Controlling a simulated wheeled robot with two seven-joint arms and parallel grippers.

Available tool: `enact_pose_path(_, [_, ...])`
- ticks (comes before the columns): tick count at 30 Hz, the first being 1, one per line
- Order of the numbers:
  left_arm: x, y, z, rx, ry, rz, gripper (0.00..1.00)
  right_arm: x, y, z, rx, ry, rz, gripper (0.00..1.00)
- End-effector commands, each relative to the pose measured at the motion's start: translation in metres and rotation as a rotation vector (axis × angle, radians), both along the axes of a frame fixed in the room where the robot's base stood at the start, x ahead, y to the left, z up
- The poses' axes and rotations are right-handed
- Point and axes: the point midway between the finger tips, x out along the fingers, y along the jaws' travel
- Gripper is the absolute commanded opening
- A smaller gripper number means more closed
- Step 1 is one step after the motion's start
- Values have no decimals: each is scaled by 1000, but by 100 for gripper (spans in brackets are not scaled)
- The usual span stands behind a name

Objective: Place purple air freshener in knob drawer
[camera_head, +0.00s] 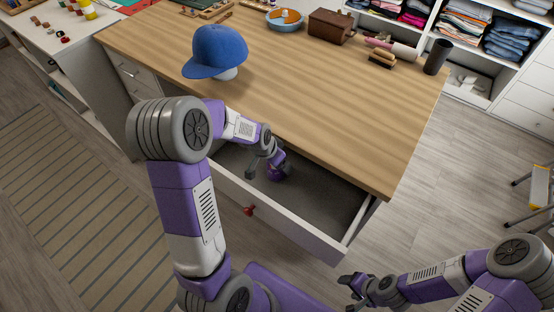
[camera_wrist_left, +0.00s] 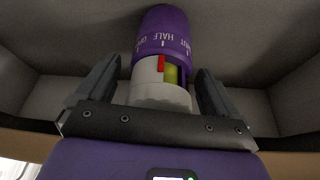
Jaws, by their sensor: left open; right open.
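The purple air freshener (camera_wrist_left: 164,42) has a purple top and a white lower part with a red and yellow-green window. In the left wrist view it lies between the spread fingers of my left gripper (camera_wrist_left: 158,88), with gaps on both sides. In the head view my left gripper (camera_head: 266,172) is inside the open drawer (camera_head: 318,203), and a small purple part of the air freshener (camera_head: 274,172) shows beside its fingers. The drawer front has a red knob (camera_head: 250,210). My right gripper (camera_head: 353,290) is open and empty, low at the front right.
The wooden tabletop (camera_head: 330,95) overhangs the drawer's back. A blue cap (camera_head: 217,52) on a white stand, a brown box (camera_head: 331,27), a brush (camera_head: 382,58) and a dark cylinder (camera_head: 437,57) stand on it. The drawer's right part is clear.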

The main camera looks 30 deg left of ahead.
Motion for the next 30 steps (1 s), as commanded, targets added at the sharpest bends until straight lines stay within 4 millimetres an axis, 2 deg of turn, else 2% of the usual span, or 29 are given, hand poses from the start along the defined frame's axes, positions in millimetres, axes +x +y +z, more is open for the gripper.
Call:
enact_pose_path(9, [-23, 6, 66, 1, -6, 2, 94, 0, 0, 25, 0, 0, 0, 59])
enact_pose_path(15, [-37, 9, 96, 0, -4, 2, 94, 0, 0, 35, 0, 0, 0, 59])
enact_pose_path(21, [-43, 11, 108, 1, -1, 0, 94, 0, 0, 38, 0, 0, 0, 59])
enact_pose_path(30, [-43, 11, 108, 0, -1, 0, 94, 0, 0, 38, 0, 0, 0, 59])
